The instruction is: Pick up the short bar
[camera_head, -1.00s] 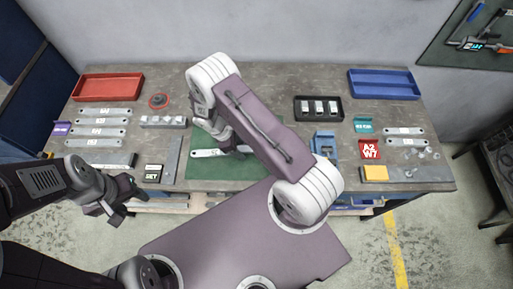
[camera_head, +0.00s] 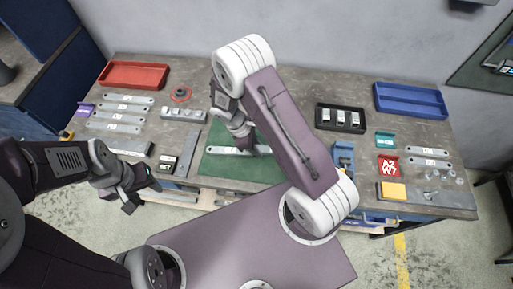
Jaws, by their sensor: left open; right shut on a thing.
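A flat pale metal bar (camera_head: 221,150) lies on or just above the green mat (camera_head: 215,172) in the middle of the bench; I cannot tell whether it touches the mat. My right gripper (camera_head: 250,149) comes down over the mat and is shut on this bar. My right arm hides part of the bar and mat. My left gripper (camera_head: 139,194) is open and empty in front of the bench's front left edge. Several similar labelled bars (camera_head: 122,112) lie in a row at the left.
A red tray (camera_head: 135,75) stands at the back left and a blue tray (camera_head: 410,100) at the back right. A black tray (camera_head: 340,118) with pale blocks is right of my arm. A blue fixture (camera_head: 343,155), red A2 W7 block (camera_head: 387,166) and yellow block (camera_head: 393,191) stand at the right.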

